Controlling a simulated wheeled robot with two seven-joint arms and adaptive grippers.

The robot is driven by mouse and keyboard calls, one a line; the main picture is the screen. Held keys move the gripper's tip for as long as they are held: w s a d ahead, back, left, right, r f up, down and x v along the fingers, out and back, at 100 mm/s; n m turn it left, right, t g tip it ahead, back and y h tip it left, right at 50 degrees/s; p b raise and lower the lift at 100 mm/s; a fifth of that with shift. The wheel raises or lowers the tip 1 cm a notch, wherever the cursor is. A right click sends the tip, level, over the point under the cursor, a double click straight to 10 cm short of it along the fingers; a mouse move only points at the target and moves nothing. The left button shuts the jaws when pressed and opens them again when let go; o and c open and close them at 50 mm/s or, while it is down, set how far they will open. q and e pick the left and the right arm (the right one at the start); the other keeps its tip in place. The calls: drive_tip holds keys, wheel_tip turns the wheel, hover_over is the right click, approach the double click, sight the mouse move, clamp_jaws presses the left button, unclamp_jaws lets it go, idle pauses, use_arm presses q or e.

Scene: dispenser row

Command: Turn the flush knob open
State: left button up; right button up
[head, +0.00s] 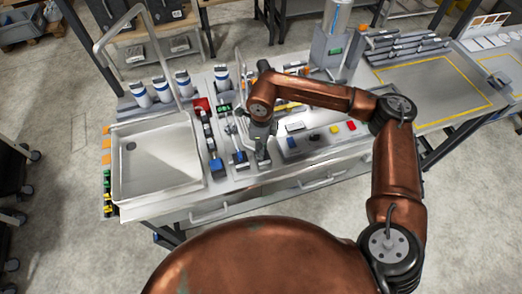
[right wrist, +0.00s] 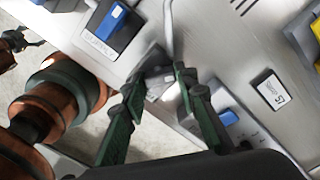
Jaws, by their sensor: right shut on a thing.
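My right gripper (head: 262,154) reaches down onto the front part of the dispenser panel, left of the row of coloured buttons. In the right wrist view its two green-padded fingers (right wrist: 158,76) are close on a small dark grey part, which I take to be the flush knob (right wrist: 152,60). The fingers cover much of it, so its turn angle is hard to tell. In the head view the gripper and wrist hide most of the knob. My left gripper is not in view.
A steel sink (head: 155,165) is at the left. Blue-topped levers (head: 217,165) stand just left of my gripper; coloured buttons, including a red one (head: 351,126), lie to the right. Several white bottles (head: 184,83) stand behind. A yellow-outlined tray area (head: 440,95) is clear.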

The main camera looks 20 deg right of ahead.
drive_tip(key=n+b, duration=0.2)
drive_tip(key=n, duration=0.2)
drive_tip(key=shift+f+b, duration=0.1)
drive_tip(key=shift+b, duration=0.3)
drive_tip(key=shift+n+b, duration=0.7)
drive_tip(key=shift+n, duration=0.6)
drive_tip(key=o, duration=1.2)
drive_tip(key=shift+c, duration=0.2)
wheel_tip(320, 180, up, 12)
drive_tip(key=shift+a, duration=0.1)
